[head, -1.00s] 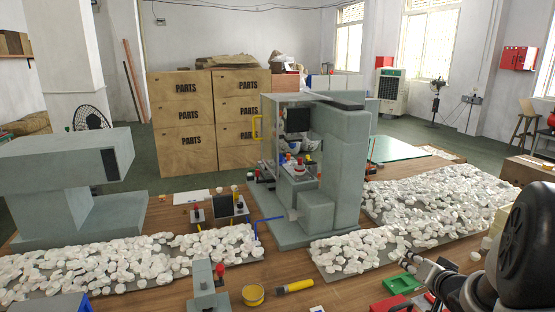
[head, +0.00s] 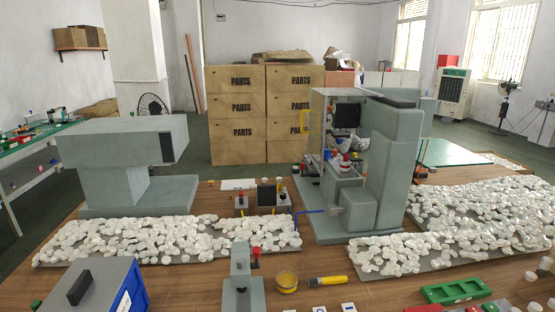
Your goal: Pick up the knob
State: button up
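Several small knob-like parts show, and I cannot tell which one is the task's knob. A red knob-like cap (head: 256,252) sits on the small grey stand (head: 241,285) at the front middle. A red-topped part (head: 345,158) shows inside the grey pad printer (head: 385,170). My gripper is not in view.
White parts cover a left mat (head: 160,240) and right mats (head: 450,243). A blue box (head: 92,287), a yellow round dish (head: 287,281), a yellow-handled tool (head: 328,281) and a green tray (head: 455,290) lie along the front. Bare wood shows between them.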

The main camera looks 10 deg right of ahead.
aim_at(531, 276)
jog(key=z, duration=1.9)
jog(key=i+u, duration=0.1)
jog(key=u, duration=0.55)
jog(key=i+l+u, duration=0.4)
jog(key=l, duration=0.25)
jog(key=i+l+u, duration=0.2)
jog(key=l, duration=0.15)
jog(key=i+l+u, duration=0.2)
jog(key=l, duration=0.2)
jog(key=l+u, duration=0.2)
jog(key=l, duration=0.15)
jog(key=i+l+u, duration=0.2)
jog(key=l, duration=0.25)
jog(key=i+l, duration=0.1)
jog(key=l, duration=1.25)
jog(key=i+l, duration=0.15)
jog(key=l, duration=0.55)
